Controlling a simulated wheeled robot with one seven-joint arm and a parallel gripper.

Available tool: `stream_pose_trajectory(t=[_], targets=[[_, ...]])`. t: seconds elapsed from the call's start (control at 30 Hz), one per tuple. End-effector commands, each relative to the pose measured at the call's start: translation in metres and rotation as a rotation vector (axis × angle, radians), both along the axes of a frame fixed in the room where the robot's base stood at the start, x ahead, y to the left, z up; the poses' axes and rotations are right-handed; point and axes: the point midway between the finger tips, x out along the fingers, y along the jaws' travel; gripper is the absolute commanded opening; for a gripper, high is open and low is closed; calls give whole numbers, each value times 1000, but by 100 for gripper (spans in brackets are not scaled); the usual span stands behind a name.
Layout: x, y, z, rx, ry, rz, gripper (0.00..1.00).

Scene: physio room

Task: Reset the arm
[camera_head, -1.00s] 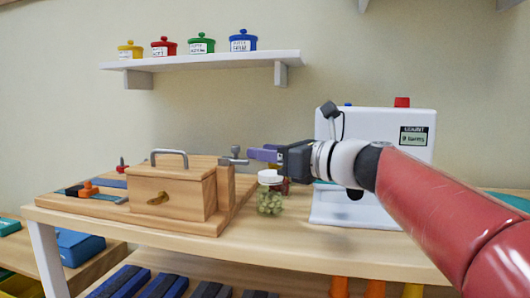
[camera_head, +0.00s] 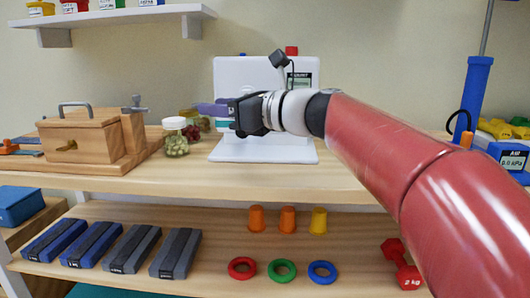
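My arm reaches in from the lower right, and my gripper (camera_head: 212,108) hangs above the wooden table (camera_head: 330,188), pointing left. Its purple fingertips show side-on, so the gap between them cannot be made out. No held object is seen at the tips. The gripper is in front of a white device with a screen (camera_head: 232,72) and hides part of it. A jar with a white lid and green contents (camera_head: 176,144) stands just left of and below the fingertips.
A wooden box with a metal handle (camera_head: 75,140) stands at the left. The lower shelf holds weights (camera_head: 130,250), orange and yellow cups (camera_head: 287,219), coloured rings (camera_head: 282,270) and a red dumbbell (camera_head: 398,264). A blue pump (camera_head: 472,95) stands right. A wall shelf (camera_head: 120,16) is upper left.

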Motion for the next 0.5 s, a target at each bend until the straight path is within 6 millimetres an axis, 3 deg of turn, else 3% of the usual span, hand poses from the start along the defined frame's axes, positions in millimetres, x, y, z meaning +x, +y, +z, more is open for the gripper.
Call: stream_pose_trajectory(t=[0.27, 0.5], targets=[[-24, -15, -31, -253, -155, -11, 37], [-59, -43, -80, -616, -365, 30, 37]])
